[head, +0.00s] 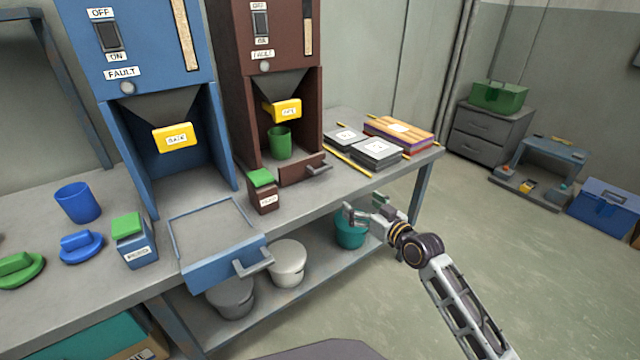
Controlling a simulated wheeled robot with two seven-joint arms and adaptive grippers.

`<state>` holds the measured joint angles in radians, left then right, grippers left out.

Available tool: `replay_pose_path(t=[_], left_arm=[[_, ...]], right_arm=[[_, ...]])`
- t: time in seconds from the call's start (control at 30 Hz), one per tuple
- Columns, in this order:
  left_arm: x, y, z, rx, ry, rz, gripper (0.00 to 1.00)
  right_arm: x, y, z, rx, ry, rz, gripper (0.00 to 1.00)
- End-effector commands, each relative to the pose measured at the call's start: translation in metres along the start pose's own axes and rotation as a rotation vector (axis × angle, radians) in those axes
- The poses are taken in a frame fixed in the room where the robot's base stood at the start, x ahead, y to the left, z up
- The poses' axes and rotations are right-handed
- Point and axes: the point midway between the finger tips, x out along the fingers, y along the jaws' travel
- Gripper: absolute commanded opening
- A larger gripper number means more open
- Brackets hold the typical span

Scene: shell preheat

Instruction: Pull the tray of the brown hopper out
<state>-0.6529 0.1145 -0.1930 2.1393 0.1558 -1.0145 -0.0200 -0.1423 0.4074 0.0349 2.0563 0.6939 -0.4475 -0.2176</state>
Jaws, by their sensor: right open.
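The brown hopper (226,60) stands on the bench beside the blue one. Its tray (290,174) is in the bottom of its bay, with only the brown front and a grey handle (319,169) clearly showing. A green cup (279,143) stands upright in the bay, under the yellow gate tag (284,110). My right gripper (365,206) is open and empty, in front of the bench edge, to the right of and below the tray handle, apart from it. My left gripper is not in view.
The blue hopper's tray (222,268) is pulled out and sticks past the bench edge. A small brown box with a green lid (263,192) stands left of the brown tray's front. Grey plates (375,153) lie on the right. Lidded pots (287,265) stand on the lower shelf.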

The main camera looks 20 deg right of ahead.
Motion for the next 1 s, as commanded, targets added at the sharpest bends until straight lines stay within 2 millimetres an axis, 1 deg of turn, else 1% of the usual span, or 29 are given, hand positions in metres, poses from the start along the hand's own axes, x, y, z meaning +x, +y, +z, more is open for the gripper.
replay_pose_path(t=[0.1,0.2,0.33,0.5,0.83,1.0], left_arm=[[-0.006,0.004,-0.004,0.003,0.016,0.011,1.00],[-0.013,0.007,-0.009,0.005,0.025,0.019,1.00],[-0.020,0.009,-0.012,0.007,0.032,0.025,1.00],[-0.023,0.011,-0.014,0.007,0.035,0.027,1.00],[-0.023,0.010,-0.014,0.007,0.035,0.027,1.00],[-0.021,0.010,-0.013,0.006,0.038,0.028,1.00]], right_arm=[[-0.006,-0.012,-0.021,-0.018,0.053,-0.030,0.88],[-0.011,-0.021,-0.037,-0.027,0.085,-0.050,0.88],[-0.016,-0.028,-0.050,-0.037,0.109,-0.066,0.88],[-0.018,-0.030,-0.055,-0.039,0.117,-0.072,0.88],[-0.017,-0.030,-0.054,-0.038,0.116,-0.071,0.88],[-0.014,-0.030,-0.054,-0.037,0.117,-0.071,0.88]])
